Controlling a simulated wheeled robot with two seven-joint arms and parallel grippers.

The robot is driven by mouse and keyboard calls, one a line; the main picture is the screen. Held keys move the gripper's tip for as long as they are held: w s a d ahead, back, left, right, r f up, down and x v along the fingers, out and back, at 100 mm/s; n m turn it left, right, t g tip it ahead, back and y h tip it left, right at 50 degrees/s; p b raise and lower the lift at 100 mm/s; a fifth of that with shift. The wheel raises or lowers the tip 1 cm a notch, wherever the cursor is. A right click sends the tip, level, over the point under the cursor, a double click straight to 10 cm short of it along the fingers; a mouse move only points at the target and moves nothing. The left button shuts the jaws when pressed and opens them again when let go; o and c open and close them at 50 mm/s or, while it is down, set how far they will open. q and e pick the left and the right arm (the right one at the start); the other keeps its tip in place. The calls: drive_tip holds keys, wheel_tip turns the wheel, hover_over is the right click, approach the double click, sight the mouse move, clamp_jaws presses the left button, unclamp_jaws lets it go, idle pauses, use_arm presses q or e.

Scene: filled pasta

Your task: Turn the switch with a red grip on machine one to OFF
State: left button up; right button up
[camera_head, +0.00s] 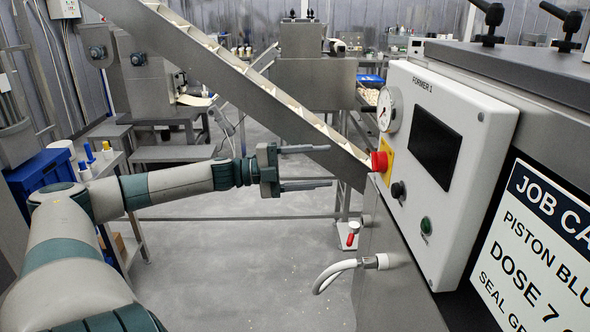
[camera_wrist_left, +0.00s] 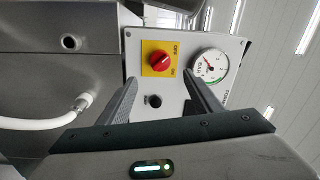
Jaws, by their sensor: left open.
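The switch's red grip (camera_head: 379,161) sits on a yellow plate (camera_head: 387,154) at the left edge of the white panel marked FORMER 1 (camera_head: 456,112). I cannot tell surely which way the grip points. My left gripper (camera_head: 329,166) is open and empty, left of the red grip and apart from it. In the wrist view its two fingers (camera_wrist_left: 160,88) stand either side below the grip. My right gripper is not in view.
The panel also carries a gauge (camera_head: 389,109), a dark screen (camera_head: 434,148), a black knob (camera_head: 398,190) and a green button (camera_head: 426,226). A white hose (camera_head: 336,268) sticks out below. A sloping conveyor (camera_head: 240,70) runs behind my gripper.

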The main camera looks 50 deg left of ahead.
use_arm(q)
drive_tip(key=shift+p+v, duration=0.55)
drive_tip(key=shift+v, duration=2.25)
drive_tip(key=shift+f, duration=0.1)
